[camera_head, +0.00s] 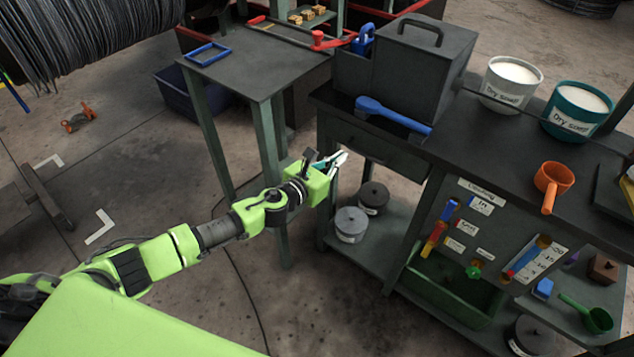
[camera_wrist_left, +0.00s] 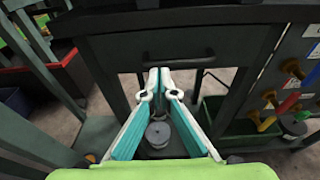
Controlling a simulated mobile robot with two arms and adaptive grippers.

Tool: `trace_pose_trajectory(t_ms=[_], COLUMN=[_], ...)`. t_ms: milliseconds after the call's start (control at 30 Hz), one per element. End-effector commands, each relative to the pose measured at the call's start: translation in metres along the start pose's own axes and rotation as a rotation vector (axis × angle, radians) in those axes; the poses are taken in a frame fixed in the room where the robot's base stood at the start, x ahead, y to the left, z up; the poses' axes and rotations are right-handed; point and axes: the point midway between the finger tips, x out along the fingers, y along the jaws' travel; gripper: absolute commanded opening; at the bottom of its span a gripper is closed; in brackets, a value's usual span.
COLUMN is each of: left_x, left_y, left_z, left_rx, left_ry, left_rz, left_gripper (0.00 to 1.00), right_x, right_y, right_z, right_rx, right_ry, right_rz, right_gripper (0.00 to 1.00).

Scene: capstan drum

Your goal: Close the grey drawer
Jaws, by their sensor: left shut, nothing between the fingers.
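The grey drawer (camera_head: 372,148) is under the left end of the dark workbench top, with its front facing my left arm. In the left wrist view the drawer front (camera_wrist_left: 205,42) lies straight ahead, with a dark bar handle across its middle. I cannot tell whether a small gap remains behind the front. My left gripper (camera_head: 340,159) is just left of the drawer front. It is shut and empty; in the left wrist view its fingertips (camera_wrist_left: 159,76) meet just below the handle in the picture. Contact with the drawer cannot be told. My right gripper is out of view.
Lidded pots (camera_head: 351,222) sit on the lower shelf. A narrow table (camera_head: 255,75) stands close behind my left gripper.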

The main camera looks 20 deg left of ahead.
Motion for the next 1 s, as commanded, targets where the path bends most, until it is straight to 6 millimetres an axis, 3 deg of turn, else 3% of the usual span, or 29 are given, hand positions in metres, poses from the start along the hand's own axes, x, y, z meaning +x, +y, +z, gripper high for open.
trace_pose_trajectory(t_ms=[100,200,467,600,900,1000], left_x=[-0.016,-0.03,-0.071,-0.087,-0.097,-0.095], left_y=[-0.001,-0.001,-0.002,-0.002,-0.002,0.003], left_z=[-0.002,-0.003,-0.003,-0.003,-0.002,-0.013], left_rx=[0.0,0.001,0.001,0.001,-0.002,-0.054], left_ry=[0.002,0.004,0.004,0.004,0.003,0.02], left_rz=[-0.003,-0.002,-0.003,-0.003,-0.002,0.015], left_gripper=[0.0,0.0,0.0,0.0,0.0,0.0], right_x=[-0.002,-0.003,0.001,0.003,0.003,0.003], right_y=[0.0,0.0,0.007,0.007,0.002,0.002], right_z=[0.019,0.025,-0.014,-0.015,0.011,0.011], right_rx=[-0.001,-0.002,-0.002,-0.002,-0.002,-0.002], right_ry=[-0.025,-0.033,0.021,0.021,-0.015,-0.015], right_rz=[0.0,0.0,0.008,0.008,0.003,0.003], right_gripper=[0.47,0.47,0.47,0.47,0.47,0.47])
